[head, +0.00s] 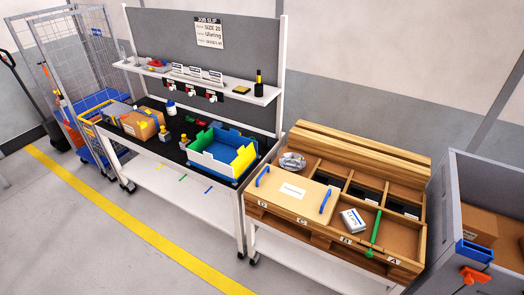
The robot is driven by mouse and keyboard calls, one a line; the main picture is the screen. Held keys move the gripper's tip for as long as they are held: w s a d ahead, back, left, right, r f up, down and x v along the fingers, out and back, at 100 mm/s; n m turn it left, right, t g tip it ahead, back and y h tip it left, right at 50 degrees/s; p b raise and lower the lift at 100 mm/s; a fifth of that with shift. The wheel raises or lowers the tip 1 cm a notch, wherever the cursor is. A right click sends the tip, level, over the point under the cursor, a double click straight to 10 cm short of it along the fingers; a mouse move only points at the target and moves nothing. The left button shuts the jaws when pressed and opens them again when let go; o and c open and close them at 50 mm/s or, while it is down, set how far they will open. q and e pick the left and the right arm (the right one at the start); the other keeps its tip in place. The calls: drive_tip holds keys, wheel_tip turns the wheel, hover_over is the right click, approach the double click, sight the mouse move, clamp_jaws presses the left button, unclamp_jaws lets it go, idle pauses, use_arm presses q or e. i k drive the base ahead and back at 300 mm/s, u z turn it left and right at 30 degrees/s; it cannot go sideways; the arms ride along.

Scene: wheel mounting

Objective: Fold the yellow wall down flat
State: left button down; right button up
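A blue folding crate (212,167) stands on the dark top of the workbench, near its right end. Its yellow wall (244,157) stands upright on the right side. A green wall (203,138) shows upright on the left side. The far and near walls are blue with pale parts and look raised. The crate's inside is partly seen and looks empty. Neither of my grippers is in view, and nothing of mine touches the crate.
Small yellow-topped items (163,133) and a cardboard box (139,125) stand left of the crate. A shelf (200,77) hangs above the bench. A wooden compartment box (335,244) stands on the right, beside a grey bin (449,205).

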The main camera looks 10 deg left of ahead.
sight(246, 156)
drive_tip(key=z, duration=0.6)
drive_tip(key=i, duration=1.35)
drive_tip(key=u, duration=0.25)
